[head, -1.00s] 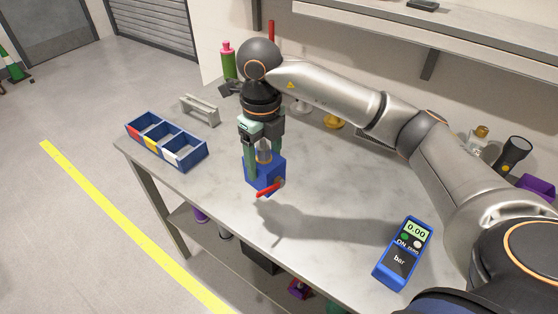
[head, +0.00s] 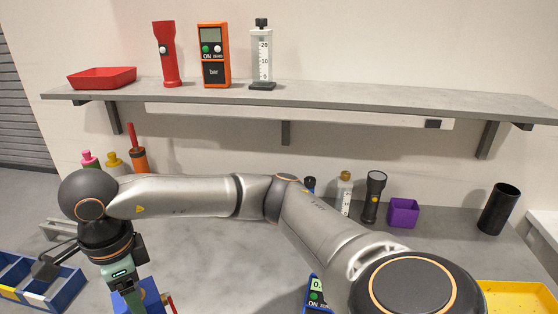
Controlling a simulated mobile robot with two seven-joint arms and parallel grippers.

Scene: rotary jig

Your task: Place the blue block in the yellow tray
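The yellow tray (head: 515,295) is at the bottom right corner of the head view, partly cut off by the frame and by my arm. A blue block-like body (head: 151,293) with a red lever (head: 170,303) beside it shows at the bottom left, mostly cut off. My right gripper (head: 126,285), on the arm that comes in from the right, points down at this blue body. Its fingertips are below the frame, so its grip is hidden. My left gripper is not in view.
A blue compartment bin (head: 62,291) stands left of the gripper, near a grey bracket (head: 62,229). Bottles, a black flashlight (head: 373,196), a purple box (head: 403,213) and a black cylinder (head: 498,209) line the back. A shelf (head: 330,99) hangs above.

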